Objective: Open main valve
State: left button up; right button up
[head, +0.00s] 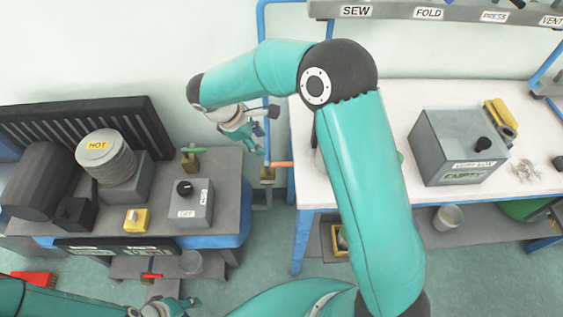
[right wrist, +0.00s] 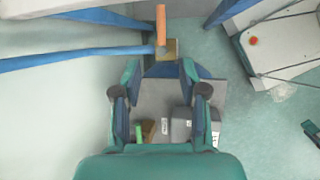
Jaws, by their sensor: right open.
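A valve with an orange lever (head: 283,164) and a brass body (head: 267,173) stands in the gap between the two benches; I see no label on it. In the head view its lever points right. In the right wrist view the orange lever (right wrist: 161,25) points up the picture from the brass body (right wrist: 171,48). My right gripper (head: 262,132) is open and empty, just above the valve in the head view. In the right wrist view its spread fingers (right wrist: 162,68) are apart from the lever. My left gripper (head: 172,307) is low at the bottom edge; its jaws are unclear.
A green-handled valve (head: 194,150) and a grey switch box (head: 191,203) are on the left bench, near a hot stack (head: 105,155). A red-handled valve (head: 152,276) is below. Blue pipe (right wrist: 80,58) runs beside the orange valve. The white table (head: 306,150) stands right.

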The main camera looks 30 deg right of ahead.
aim_at(284, 164)
jog(key=p+x, duration=0.2)
jog(key=x, duration=1.3)
jog(key=shift+s+d+f, duration=0.1)
jog(key=shift+f, duration=0.25)
jog(key=shift+c, duration=0.3)
grip_shut()
jog(key=shift+d, duration=0.15)
jog(key=shift+s, duration=0.1)
